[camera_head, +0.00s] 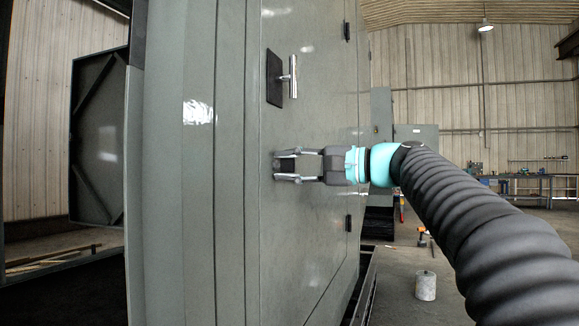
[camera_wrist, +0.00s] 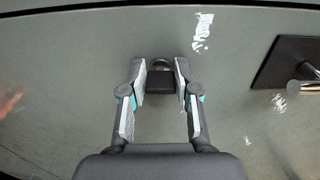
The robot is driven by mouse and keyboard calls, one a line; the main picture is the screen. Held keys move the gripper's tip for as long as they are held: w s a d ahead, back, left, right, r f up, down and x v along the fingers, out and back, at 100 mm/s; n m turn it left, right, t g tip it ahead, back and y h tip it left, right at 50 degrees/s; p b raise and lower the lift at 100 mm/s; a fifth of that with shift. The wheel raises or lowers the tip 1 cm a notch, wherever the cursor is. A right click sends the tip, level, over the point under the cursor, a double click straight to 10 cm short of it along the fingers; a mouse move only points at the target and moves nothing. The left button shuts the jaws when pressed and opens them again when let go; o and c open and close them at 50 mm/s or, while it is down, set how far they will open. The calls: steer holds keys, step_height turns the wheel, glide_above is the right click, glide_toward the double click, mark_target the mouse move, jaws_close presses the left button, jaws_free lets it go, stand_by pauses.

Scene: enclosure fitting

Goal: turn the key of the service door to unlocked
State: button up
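The service door (camera_head: 312,225) is a large grey-green panel, shut in front of me. A small dark block with a rounded metal part, which looks like the key in its lock (camera_head: 287,164), sits low on the door; it also shows in the wrist view (camera_wrist: 163,82). My gripper (camera_head: 288,165) points at the door with its two fingertips on either side of this block, near the door's surface. In the wrist view the fingertips (camera_wrist: 160,78) flank the block closely. I cannot tell whether the pads touch it. The key's turn angle is not clear.
A metal T-shaped handle (camera_head: 293,77) on a dark plate (camera_head: 274,78) stands out from the door above my gripper. An open panel (camera_head: 98,140) is at the left. A grey can (camera_head: 426,286) stands on the floor at the right.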

steer(key=shift+o, duration=1.3)
steer(key=shift+d, duration=0.1)
steer(key=v, duration=1.1)
steer(key=shift+s+d, duration=0.15)
steer(key=shift+d, duration=0.25)
